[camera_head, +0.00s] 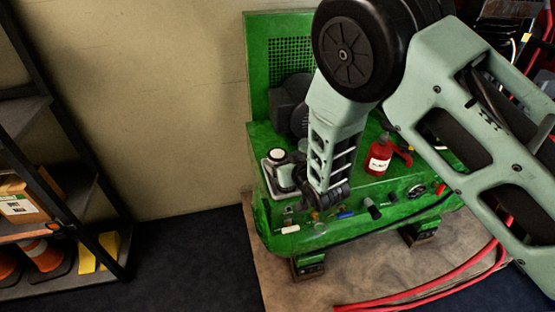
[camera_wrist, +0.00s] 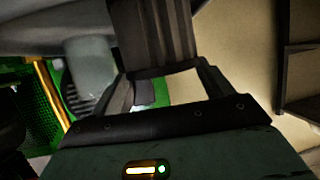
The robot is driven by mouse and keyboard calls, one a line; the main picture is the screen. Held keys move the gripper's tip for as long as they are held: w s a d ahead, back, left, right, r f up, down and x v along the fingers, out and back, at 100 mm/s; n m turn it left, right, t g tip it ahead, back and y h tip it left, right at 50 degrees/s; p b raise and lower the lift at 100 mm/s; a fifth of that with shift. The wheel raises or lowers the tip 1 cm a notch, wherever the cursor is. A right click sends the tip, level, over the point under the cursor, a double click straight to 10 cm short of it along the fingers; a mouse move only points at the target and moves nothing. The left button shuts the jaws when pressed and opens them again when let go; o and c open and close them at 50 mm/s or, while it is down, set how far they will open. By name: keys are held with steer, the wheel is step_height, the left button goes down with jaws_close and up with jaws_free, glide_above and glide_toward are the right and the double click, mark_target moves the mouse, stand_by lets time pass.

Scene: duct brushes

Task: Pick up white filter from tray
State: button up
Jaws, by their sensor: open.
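A white filter with a round, dark-rimmed top (camera_head: 281,174) stands upright on a small pale tray (camera_head: 267,170) at the left end of the green bench. My gripper (camera_head: 334,196) points down over the bench, to the right of the tray and apart from the filter in the head view. Its jaws are open and I see nothing held between them. The wrist view shows the dark gripper frame (camera_wrist: 160,118) and a large pale, blurred rounded shape at left. I cannot tell whether that shape is the filter.
The green bench (camera_head: 375,190) carries a red extinguisher-like bottle (camera_head: 379,156) to the right of my gripper. Several small parts, including a blue one (camera_head: 345,214) and a small white one (camera_head: 290,229), lie along its front. A dark shelf (camera_head: 80,190) stands at left.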

mark_target(279, 155)
steer(key=x, duration=0.4)
steer(key=shift+w+r+p, duration=0.1)
steer(key=shift+p, duration=0.25)
steer(key=shift+c, duration=0.3)
steer(key=c, duration=1)
steer(key=shift+r, duration=0.1)
